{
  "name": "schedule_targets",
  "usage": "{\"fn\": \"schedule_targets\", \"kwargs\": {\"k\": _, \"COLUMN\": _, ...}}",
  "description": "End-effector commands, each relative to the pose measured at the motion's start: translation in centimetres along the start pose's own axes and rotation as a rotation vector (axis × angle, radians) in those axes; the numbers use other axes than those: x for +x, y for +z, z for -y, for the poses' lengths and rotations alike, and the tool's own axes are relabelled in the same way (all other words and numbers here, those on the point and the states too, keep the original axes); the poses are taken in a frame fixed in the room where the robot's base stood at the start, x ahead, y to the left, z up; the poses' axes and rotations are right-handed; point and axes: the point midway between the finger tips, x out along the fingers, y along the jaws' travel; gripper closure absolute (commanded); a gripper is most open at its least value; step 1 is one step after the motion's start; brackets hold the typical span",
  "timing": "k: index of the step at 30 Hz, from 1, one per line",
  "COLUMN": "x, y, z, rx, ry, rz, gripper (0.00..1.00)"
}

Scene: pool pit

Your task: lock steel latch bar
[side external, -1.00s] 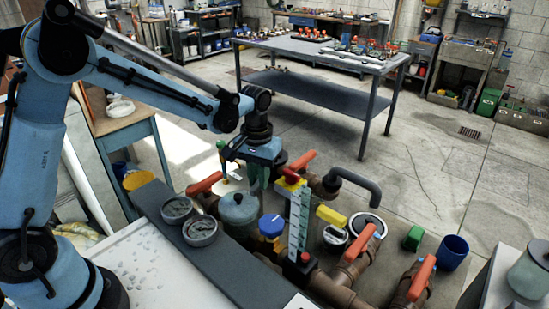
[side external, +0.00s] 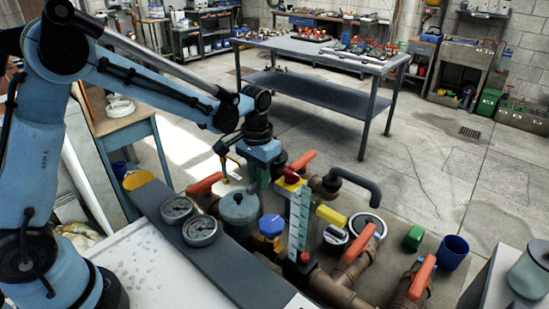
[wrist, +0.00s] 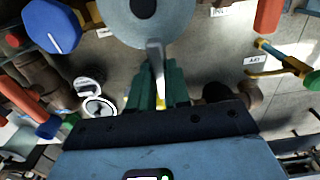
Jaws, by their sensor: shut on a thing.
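The steel latch bar (wrist: 156,58) is a narrow grey bar in the wrist view. It runs from between my green fingers towards the round grey lid (wrist: 180,22) of the pot. My gripper (wrist: 158,88) is shut on the bar. In the side view my gripper (side external: 260,182) points down just behind and right of the grey pot (side external: 238,210). The bar is too small or hidden to make out there. I cannot tell whether its far end touches the lid.
Orange-handled valves (side external: 205,184) and pipes surround the pot. A blue knob (side external: 271,225), a tall pale-green gauge strip (side external: 298,225) and a black bent pipe (side external: 358,184) stand close by. Two round dials (side external: 200,230) sit in front.

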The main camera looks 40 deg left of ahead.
Motion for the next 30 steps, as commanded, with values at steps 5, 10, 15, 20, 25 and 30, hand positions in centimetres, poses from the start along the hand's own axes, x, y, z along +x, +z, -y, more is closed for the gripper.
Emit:
{"fn": "schedule_targets", "kwargs": {"k": 5, "x": 0.0, "y": 0.0, "z": 0.0, "rx": 0.003, "ry": 0.000, "rz": 0.001, "gripper": 0.72}}
{"fn": "schedule_targets", "kwargs": {"k": 10, "x": 0.0, "y": 0.0, "z": 0.0, "rx": 0.002, "ry": 0.000, "rz": 0.001, "gripper": 0.57}}
{"fn": "schedule_targets", "kwargs": {"k": 15, "x": 0.0, "y": 0.0, "z": 0.0, "rx": 0.001, "ry": 0.000, "rz": 0.000, "gripper": 0.57}}
{"fn": "schedule_targets", "kwargs": {"k": 20, "x": -0.7, "y": 0.0, "z": 0.0, "rx": 0.001, "ry": 0.000, "rz": 0.000, "gripper": 0.57}}
{"fn": "schedule_targets", "kwargs": {"k": 25, "x": -3.1, "y": 0.0, "z": 0.0, "rx": 0.001, "ry": 0.000, "rz": 0.000, "gripper": 0.57}}
{"fn": "schedule_targets", "kwargs": {"k": 30, "x": -6.3, "y": 0.0, "z": 0.0, "rx": 0.001, "ry": 0.000, "rz": 0.000, "gripper": 0.57}}
